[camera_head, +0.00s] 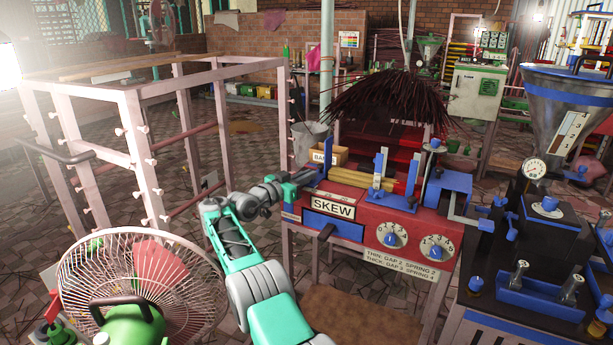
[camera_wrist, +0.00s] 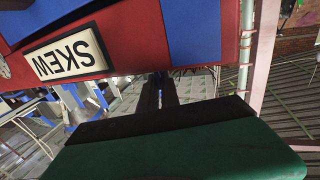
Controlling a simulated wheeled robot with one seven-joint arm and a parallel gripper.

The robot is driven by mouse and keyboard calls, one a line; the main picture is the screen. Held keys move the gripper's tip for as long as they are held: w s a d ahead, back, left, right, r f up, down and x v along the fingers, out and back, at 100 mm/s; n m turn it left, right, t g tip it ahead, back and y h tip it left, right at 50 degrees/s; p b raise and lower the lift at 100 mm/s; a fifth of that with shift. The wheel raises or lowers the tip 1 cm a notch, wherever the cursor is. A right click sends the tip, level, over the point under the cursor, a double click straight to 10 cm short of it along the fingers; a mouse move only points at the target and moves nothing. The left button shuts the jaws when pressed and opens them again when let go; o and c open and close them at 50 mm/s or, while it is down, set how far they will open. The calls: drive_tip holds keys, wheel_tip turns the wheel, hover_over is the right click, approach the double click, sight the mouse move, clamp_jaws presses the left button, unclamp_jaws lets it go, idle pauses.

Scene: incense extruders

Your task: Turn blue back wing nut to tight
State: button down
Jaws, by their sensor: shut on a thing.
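My gripper (camera_head: 314,174) is at the back left end of the red SKEW machine (camera_head: 345,213). It is shut on a small blue part there, which I take as the blue back wing nut. The nut is almost wholly hidden by the fingers, so its angle cannot be read. In the wrist view my dark fingers (camera_wrist: 163,90) are close together beside the machine's red and blue end, with only a sliver between them. The SKEW label (camera_wrist: 68,55) appears upside down there.
Yellow rollers (camera_head: 360,180) and upright blue plates (camera_head: 380,165) top the machine; two dials (camera_head: 391,236) are on its front. A pink frame (camera_head: 140,150) stands at left, a caged fan (camera_head: 140,285) at front left. A black extruder (camera_head: 545,235) stands at right.

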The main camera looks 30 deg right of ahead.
drive_tip(key=shift+s+d+f, duration=0.1)
drive_tip(key=shift+d, duration=0.05)
drive_tip(key=c, duration=1.7)
unclamp_jaws()
drive_tip(key=shift+d, duration=0.2)
drive_tip(key=shift+c, duration=0.2)
drive_tip(key=shift+o, duration=0.8)
drive_tip(key=shift+a, duration=0.25)
